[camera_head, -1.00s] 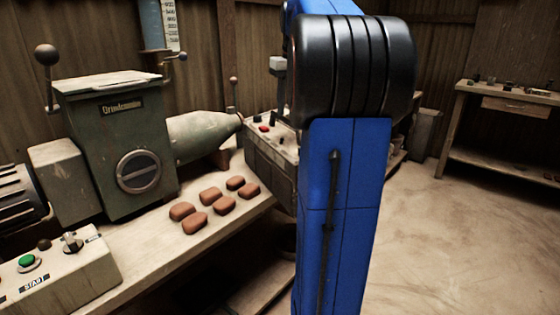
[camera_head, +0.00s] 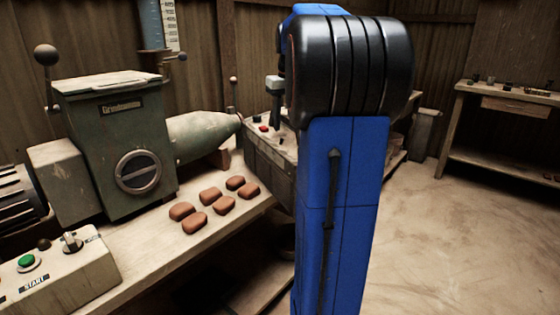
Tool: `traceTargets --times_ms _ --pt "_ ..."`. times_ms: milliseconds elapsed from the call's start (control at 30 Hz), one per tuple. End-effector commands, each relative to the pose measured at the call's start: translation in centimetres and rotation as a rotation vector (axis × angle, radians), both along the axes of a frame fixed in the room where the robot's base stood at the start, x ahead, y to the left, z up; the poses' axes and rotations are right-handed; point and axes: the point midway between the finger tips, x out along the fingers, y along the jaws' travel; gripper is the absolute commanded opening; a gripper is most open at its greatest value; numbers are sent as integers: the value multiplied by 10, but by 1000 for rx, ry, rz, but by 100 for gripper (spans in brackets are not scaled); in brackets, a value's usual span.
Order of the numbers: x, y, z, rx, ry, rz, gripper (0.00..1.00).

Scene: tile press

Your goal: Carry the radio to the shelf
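I see no radio in the view. My gripper is not clearly in view; my blue and black arm fills the middle and hides what is behind it. A wooden stand (camera_head: 484,97) with a drawer and a low lower board is against the far right wall. I cannot tell whether it is the shelf. A small pale block on a dark post shows at the left edge of my arm; I cannot tell what it belongs to.
A green-grey machine (camera_head: 118,125) stands on the left workbench (camera_head: 150,245), with several brown tiles (camera_head: 210,195) in front. A control box (camera_head: 60,275) with a green button is at lower left. A machine with buttons (camera_head: 268,140) is partly behind my arm. Bare floor (camera_head: 450,245) lies right.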

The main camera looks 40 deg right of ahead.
Motion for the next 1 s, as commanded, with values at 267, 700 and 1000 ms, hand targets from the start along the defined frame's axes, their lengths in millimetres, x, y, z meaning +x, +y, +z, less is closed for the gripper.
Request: traceTargets --times_ms 267,700,1000 --pt "0 0 -2 0 0 0 26" --pt "0 0 -2 0 0 0 0" --pt "0 0 -2 0 0 0 0"
